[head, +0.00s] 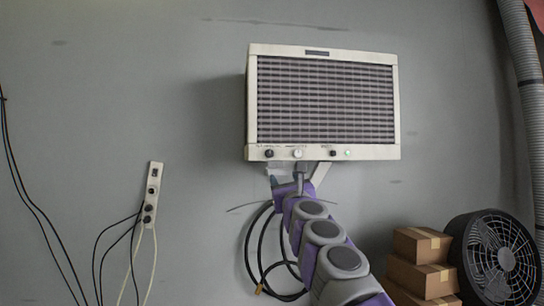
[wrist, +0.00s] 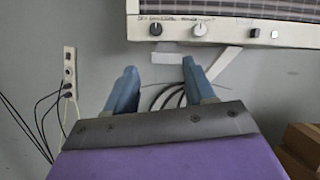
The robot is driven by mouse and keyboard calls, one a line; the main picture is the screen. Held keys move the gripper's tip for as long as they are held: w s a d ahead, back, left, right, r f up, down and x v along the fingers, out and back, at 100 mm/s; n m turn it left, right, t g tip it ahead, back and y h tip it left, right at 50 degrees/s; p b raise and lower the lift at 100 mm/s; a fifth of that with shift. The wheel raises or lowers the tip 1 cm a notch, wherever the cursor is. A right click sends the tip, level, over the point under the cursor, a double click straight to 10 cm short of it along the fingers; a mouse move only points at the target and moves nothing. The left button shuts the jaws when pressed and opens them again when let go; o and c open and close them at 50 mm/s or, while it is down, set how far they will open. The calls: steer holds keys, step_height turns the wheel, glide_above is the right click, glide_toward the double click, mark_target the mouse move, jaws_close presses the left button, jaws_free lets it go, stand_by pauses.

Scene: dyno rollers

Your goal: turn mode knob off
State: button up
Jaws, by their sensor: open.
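A white wall heater or cooler unit (head: 325,100) with a slatted grille hangs on the wall. Its bottom panel carries a black knob (head: 269,153) at left and a pale knob (head: 297,154) beside it. The wrist view shows the same black knob (wrist: 155,28) and pale knob (wrist: 199,29) at the top. The small lettering above them is too blurred to tell which is the mode knob. My gripper (wrist: 159,70) is open and empty, its two blue fingers apart and below the knobs, touching neither. In the head view my arm partly hides it.
A small dark button (wrist: 254,32) and a lit green lamp (head: 348,153) sit right of the knobs. A bracket (wrist: 222,64) and looped black cables (head: 258,255) are below the unit. A power strip (head: 151,195) hangs at left. Boxes (head: 420,245) and a fan (head: 495,258) stand at right.

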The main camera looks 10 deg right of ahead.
steer(key=a, duration=0.1)
steer(key=p, duration=1)
glide_toward(270, 155)
steer(key=x, duration=0.3)
steer(key=p+x, duration=0.2)
steer(key=shift+r+p, duration=0.25)
steer(key=shift+p, duration=0.15)
steer(key=shift+w+p, duration=0.45)
steer(key=shift+w+a+r+p, duration=0.1)
steer(key=shift+w+r+p, duration=0.25)
steer(key=shift+w+p, duration=0.9)
steer(key=shift+p, duration=0.5)
